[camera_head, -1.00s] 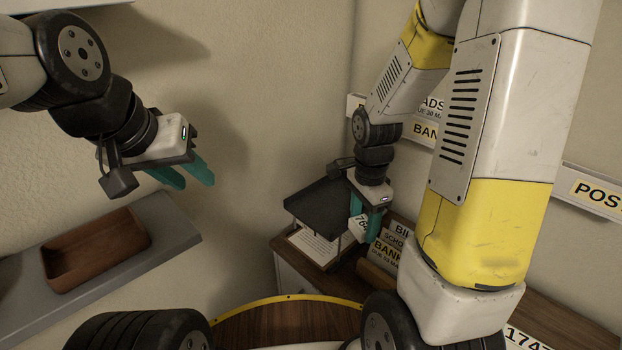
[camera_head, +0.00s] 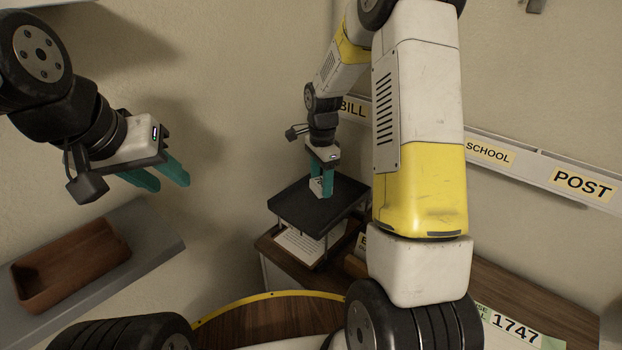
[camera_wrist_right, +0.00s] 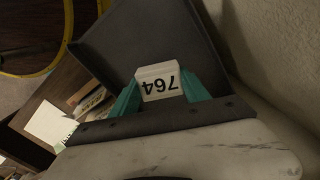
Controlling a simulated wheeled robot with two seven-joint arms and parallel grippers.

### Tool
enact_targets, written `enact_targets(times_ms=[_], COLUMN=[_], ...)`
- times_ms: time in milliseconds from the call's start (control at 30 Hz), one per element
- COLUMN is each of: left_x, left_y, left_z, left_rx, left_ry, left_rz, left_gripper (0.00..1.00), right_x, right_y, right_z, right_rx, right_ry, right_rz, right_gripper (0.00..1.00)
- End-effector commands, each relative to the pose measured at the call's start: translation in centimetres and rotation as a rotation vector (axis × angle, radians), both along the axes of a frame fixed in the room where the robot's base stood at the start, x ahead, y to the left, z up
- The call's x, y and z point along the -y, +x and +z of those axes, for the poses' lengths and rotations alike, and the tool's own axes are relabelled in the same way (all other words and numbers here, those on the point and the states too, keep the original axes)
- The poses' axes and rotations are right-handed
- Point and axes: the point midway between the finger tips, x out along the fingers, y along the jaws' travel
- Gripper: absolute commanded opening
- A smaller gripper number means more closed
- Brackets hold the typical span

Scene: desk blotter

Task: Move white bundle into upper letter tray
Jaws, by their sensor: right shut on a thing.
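The white bundle (camera_wrist_right: 158,82), marked 764, is between the teal fingers of my right gripper (camera_wrist_right: 160,98) in the right wrist view. In the head view my right gripper (camera_head: 322,180) is shut on the white bundle (camera_head: 315,186), over the black upper letter tray (camera_head: 330,211). The upper tray also shows behind the bundle in the wrist view (camera_wrist_right: 107,48). I cannot tell whether the bundle touches the tray floor. My left gripper (camera_head: 166,178) hangs empty with its fingers apart at the left, away from the desk.
A lower tray with a printed sheet (camera_head: 297,243) is under the upper tray. A brown wooden bin (camera_head: 70,264) sits on a grey shelf (camera_head: 160,246) at left. A wall rail with labels such as POST (camera_head: 583,184) runs behind the desk. A 1747 card (camera_head: 515,327) lies at right.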

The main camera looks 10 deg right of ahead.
Motion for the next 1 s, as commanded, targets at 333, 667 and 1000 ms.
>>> enact_targets(times_ms=[333,667,1000], left_x=[0.0,0.0,0.0], left_y=[0.0,0.0,0.0], left_z=[0.0,0.0,0.0], left_rx=[0.000,0.000,0.000], left_ry=[0.000,0.000,0.000], left_rz=[0.000,0.000,0.000], left_gripper=[0.36,0.36,0.36], right_x=[0.0,0.0,0.0], right_y=[0.0,0.0,0.0], right_z=[-3.4,-3.7,-3.6], right_rx=[0.000,0.000,0.000], right_ry=[0.000,0.000,0.000], right_rz=[0.000,0.000,0.000], right_gripper=[0.25,0.60,0.76])
